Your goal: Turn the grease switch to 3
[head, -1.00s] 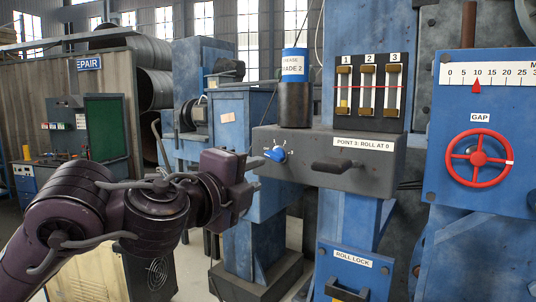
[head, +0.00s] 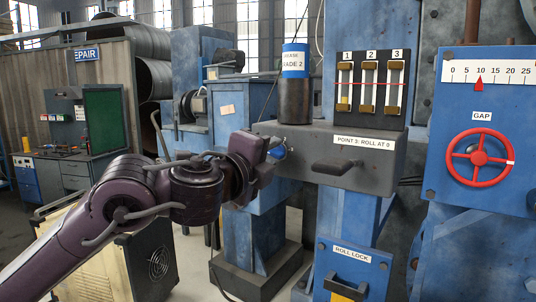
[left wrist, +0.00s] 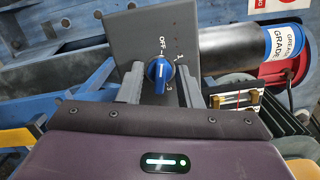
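The grease switch is a blue knob (left wrist: 159,71) with a white line, on a grey panel with an OFF mark and small numerals around it. In the head view the knob (head: 277,152) sits at the left end of the grey box front, partly hidden by my gripper. My left gripper (head: 268,160) is right in front of it. In the left wrist view the two fingers of my left gripper (left wrist: 160,82) stand apart on either side of the knob, with gaps showing. Which mark the knob points at is hard to tell. My right gripper is not in view.
A black grease can (head: 295,88) stands on the grey box (head: 310,145). A dark handle (head: 333,167) sticks out right of the switch. Three gauges (head: 370,82) stand above. A red handwheel (head: 480,158) and a roll lock panel (head: 350,270) are farther right and below.

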